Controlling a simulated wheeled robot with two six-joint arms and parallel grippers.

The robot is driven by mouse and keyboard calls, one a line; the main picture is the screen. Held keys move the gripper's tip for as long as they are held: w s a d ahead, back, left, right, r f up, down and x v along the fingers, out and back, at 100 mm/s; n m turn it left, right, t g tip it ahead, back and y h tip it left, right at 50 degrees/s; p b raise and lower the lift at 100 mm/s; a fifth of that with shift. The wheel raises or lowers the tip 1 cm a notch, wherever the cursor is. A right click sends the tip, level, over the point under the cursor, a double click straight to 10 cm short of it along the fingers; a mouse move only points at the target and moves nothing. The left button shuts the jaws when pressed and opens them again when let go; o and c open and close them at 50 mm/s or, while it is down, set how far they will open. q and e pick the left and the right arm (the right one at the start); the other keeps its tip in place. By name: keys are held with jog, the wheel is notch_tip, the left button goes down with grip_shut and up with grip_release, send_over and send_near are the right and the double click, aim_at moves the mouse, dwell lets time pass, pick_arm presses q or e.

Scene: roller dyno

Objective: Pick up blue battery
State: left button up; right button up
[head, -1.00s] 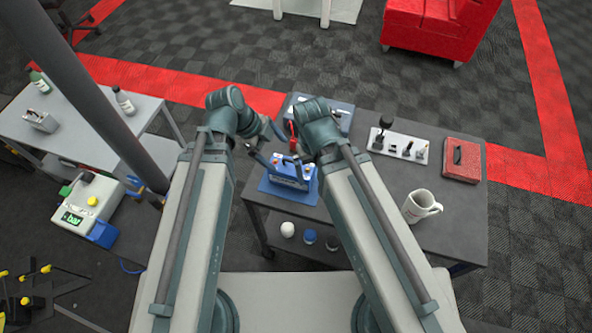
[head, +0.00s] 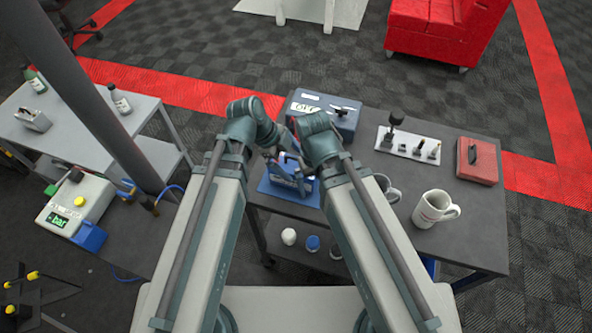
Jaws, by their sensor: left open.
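The blue battery (head: 291,187) stands on a blue mat (head: 311,198) at the left end of the dark cart top. My left gripper (head: 285,162) is open at the battery's top, in front of its upper part. I cannot tell whether the fingers touch it or surround its handle. The left wrist and fingers hide part of the battery's top. My right arm's wrist is just right of and above the battery; its gripper fingers are hidden behind it.
The dark cart top (head: 450,245) also holds a blue case (head: 345,120), a white tool tray (head: 407,150), a red box (head: 478,162), a white mug (head: 434,208) and another mug (head: 386,188) by my right arm. A grey table (head: 60,120) stands left.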

aim_at(296, 166)
pick_arm(q)
jog(key=b+x, duration=0.2)
jog(key=x, duration=0.2)
jog(key=shift+w+a+b, duration=0.1)
jog(key=shift+a+b, duration=0.05)
jog(key=shift+b, duration=0.15)
pick_arm(e)
notch_tip(296, 166, down, 4)
jog(key=shift+r, duration=0.25)
pick_arm(q)
jog(key=shift+r, duration=0.1)
pick_arm(e)
jog(key=shift+r, duration=0.1)
pick_arm(q)
grip_shut()
